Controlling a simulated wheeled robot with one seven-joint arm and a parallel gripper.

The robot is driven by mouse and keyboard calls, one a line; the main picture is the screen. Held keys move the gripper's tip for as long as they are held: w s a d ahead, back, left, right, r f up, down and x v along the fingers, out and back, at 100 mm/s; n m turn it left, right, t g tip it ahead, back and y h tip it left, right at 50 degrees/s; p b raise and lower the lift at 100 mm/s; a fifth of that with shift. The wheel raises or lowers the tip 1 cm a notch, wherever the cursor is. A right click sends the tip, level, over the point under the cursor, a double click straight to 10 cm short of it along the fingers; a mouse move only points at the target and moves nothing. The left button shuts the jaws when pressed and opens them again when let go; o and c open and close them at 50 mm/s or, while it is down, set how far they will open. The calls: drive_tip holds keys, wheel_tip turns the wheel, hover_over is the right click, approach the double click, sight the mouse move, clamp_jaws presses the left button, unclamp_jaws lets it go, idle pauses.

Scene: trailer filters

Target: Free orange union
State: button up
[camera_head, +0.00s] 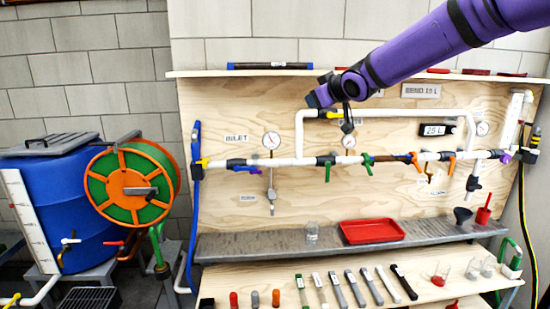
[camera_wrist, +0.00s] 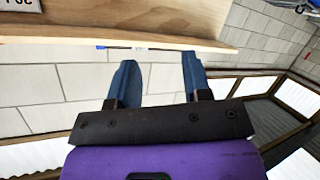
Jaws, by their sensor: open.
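Two small orange parts sit on the white horizontal pipe on the plywood panel in the head view. One orange part (camera_head: 415,161) hangs at the right end of a brownish pipe stretch, and another orange part (camera_head: 452,164) is further right. I cannot tell which is the union. My gripper (camera_head: 318,98) is up and left of both, in front of the panel near the upper pipe branch, well apart from them. In the wrist view my gripper (camera_wrist: 158,78) shows two blue fingers spread apart with nothing between them. No orange part shows there.
A green-handled valve (camera_head: 367,162) and round gauges sit along the pipe. Several tools lie on the lower shelf. A hose reel (camera_head: 128,188) and blue barrel (camera_head: 72,190) stand left.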

drive_tip(key=s+d+f+m+g+h, duration=0.1)
drive_tip(key=s+d+m+h, duration=0.1)
drive_tip(key=s+d, duration=0.5)
drive_tip(key=s+d+m+g+h, duration=0.2)
drive_tip(key=s+h, duration=0.1)
drive_tip(key=s, duration=0.8)
drive_tip(key=s+d+f+m+g+h, duration=0.1)
drive_tip(key=s+d+m+h, duration=0.1)
drive_tip(key=s+d, duration=0.5)
drive_tip(key=s+d+f+m+g, duration=0.1)
drive_tip(key=s+f+g, duration=0.1)
drive_tip(key=s, duration=0.9)
drive_tip(key=s+d+f+m+g+y, duration=0.1)
drive_tip(key=s+f, duration=0.4)
drive_tip(key=s, duration=0.5)
drive_tip(key=shift+s+d+m+g, duration=0.15)
drive_tip(key=shift+s+m+g, duration=0.25)
drive_tip(key=shift+m, duration=0.1)
